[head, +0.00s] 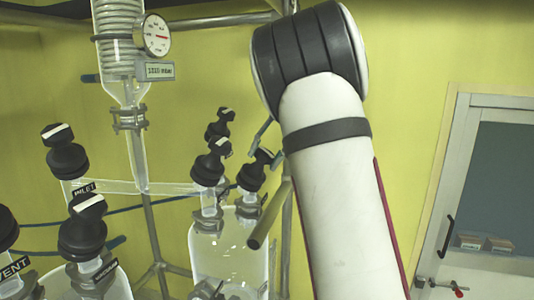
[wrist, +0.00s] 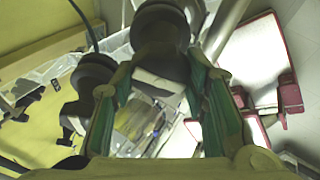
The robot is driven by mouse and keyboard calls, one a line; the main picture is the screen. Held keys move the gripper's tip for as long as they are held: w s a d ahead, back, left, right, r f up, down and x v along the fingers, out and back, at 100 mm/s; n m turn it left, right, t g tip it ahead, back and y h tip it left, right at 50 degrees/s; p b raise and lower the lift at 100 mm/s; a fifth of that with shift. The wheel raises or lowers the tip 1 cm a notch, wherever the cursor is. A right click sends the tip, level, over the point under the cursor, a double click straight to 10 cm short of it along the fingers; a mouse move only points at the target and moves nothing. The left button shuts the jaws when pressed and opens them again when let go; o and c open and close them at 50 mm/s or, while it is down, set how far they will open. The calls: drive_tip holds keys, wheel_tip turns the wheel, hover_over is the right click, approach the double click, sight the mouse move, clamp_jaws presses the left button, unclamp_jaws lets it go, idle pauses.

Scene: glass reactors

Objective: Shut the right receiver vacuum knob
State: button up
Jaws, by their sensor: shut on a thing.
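The right glass receiver (head: 228,252) stands at the lower middle of the head view with several black knobs on top. My gripper (head: 270,147) is mostly hidden behind my white arm; its fingertips show at the rightmost knob (head: 250,177). In the wrist view my gripper (wrist: 166,80) has its green-padded fingers on either side of a black knob (wrist: 161,38) with a white-marked handle (wrist: 158,82). It is shut on that handle. No label is readable on this knob, so I cannot confirm that it is the vacuum one.
Other black knobs (head: 211,163) (head: 219,124) stand close to the left. The left receiver's knobs (head: 82,228) have labels. A gauge (head: 154,36) hangs above, and metal frame bars (head: 268,218) run beside the receiver. A door (head: 480,200) is at the right.

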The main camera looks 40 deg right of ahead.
sight(269, 154)
drive_tip(key=shift+m, duration=0.8)
drive_tip(key=o, duration=1.1)
drive_tip(key=shift+o, duration=0.2)
drive_tip(key=shift+d+r, duration=0.3)
drive_tip(key=shift+r, duration=0.1)
drive_tip(key=v, duration=0.4)
drive_tip(key=shift+s+d, duration=0.25)
drive_tip(key=shift+d, duration=0.05)
drive_tip(key=s+d, duration=0.4)
drive_tip(key=d, duration=0.6)
drive_tip(key=shift+s+d, duration=0.2)
drive_tip(key=shift+s, duration=0.05)
